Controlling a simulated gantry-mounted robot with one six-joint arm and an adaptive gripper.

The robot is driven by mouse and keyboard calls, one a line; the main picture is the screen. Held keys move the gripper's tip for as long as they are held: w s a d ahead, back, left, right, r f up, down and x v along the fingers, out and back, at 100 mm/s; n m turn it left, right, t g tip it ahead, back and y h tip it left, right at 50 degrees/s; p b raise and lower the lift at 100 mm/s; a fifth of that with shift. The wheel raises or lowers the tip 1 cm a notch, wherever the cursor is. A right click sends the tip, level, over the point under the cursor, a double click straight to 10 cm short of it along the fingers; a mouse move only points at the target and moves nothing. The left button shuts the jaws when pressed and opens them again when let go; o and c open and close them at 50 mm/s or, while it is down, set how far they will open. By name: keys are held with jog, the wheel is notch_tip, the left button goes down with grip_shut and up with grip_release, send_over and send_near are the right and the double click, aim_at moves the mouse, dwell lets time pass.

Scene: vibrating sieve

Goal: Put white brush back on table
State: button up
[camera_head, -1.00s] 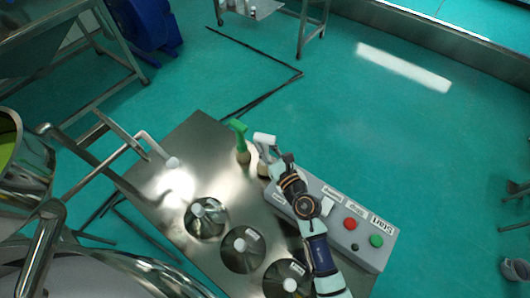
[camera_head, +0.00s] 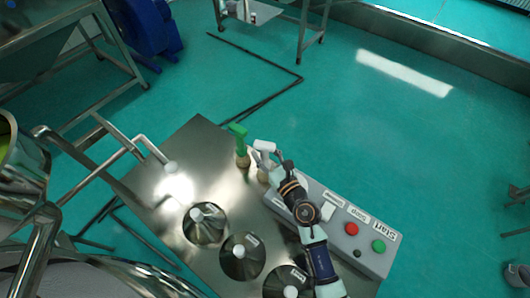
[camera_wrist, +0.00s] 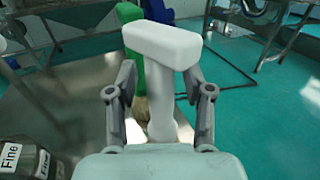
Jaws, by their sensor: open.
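The white brush (camera_head: 265,146) stands upright beside the green brush (camera_head: 238,131) at the far edge of the steel table (camera_head: 205,150). My gripper (camera_head: 268,159) is open around the white brush's handle. In the wrist view the white brush (camera_wrist: 160,45) rises between the two spread fingers of my gripper (camera_wrist: 158,82), with a gap visible on the right side. Its lower end is hidden by my gripper. The green brush (camera_wrist: 130,70) stands just behind it to the left.
A grey control box (camera_head: 335,215) with red and green buttons lies to the right of my gripper, under my arm. A bent steel pipe (camera_head: 150,148) reaches over the table's left side.

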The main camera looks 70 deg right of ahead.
jog(key=b+v, duration=0.1)
jog(key=v, duration=1)
jog(key=shift+f, duration=0.15)
jog(key=shift+s+a, duration=0.35)
